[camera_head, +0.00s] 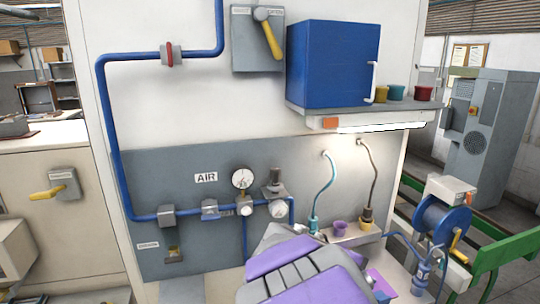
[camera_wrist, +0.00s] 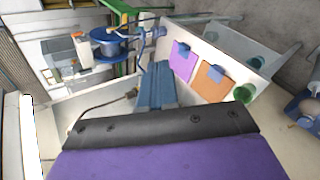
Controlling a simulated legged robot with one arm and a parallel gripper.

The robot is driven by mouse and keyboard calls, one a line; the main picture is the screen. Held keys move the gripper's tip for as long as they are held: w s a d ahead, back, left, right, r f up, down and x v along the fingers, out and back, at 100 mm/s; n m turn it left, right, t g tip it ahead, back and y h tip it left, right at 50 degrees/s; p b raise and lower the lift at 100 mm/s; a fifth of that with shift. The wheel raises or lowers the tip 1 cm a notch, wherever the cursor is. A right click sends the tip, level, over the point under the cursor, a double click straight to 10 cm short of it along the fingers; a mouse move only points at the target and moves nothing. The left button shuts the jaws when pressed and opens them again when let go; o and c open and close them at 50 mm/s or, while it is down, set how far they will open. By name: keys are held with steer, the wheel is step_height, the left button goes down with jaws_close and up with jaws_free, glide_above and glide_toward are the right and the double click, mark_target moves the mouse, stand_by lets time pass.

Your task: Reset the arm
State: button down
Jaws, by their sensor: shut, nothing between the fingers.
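My gripper (camera_wrist: 157,80) shows in the wrist view as two blue-grey fingers close together beyond a black plate, with nothing held between them. In the head view my purple and grey arm rises at the bottom centre, in front of the workbench; the fingers cannot be made out there. A teal-hosed tool (camera_head: 314,224) and a black-hosed tool with a yellow collar (camera_head: 366,220) stand at the back of the bench, apart from my arm. I cannot tell which thing is the buffing brush.
A blue hose reel (camera_head: 443,222) stands right of the bench, near a green rail (camera_head: 503,252). A purple cup (camera_head: 340,228) sits between the hosed tools. A blue cabinet (camera_head: 333,65) stands on the upper shelf. Purple (camera_wrist: 183,62) and orange (camera_wrist: 209,80) sheets lie on a white surface.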

steer(key=s+d+f+m+g+y, duration=0.2)
steer(key=s+f+m+g+y, duration=0.15)
steer(key=s, duration=1.05)
steer(key=s+a+f+m+g+y, duration=0.1)
steer(key=s+a+f+m+y, duration=0.1)
steer(key=s, duration=0.6)
steer(key=s+a+f+m+g+y, duration=0.1)
steer(key=s+a+f+m+y, duration=0.1)
steer(key=s+a+y, duration=0.2)
steer(key=s+a, duration=0.2)
steer(key=s, duration=0.2)
steer(key=shift+a, duration=0.35)
steer(key=shift+w+r, duration=0.1)
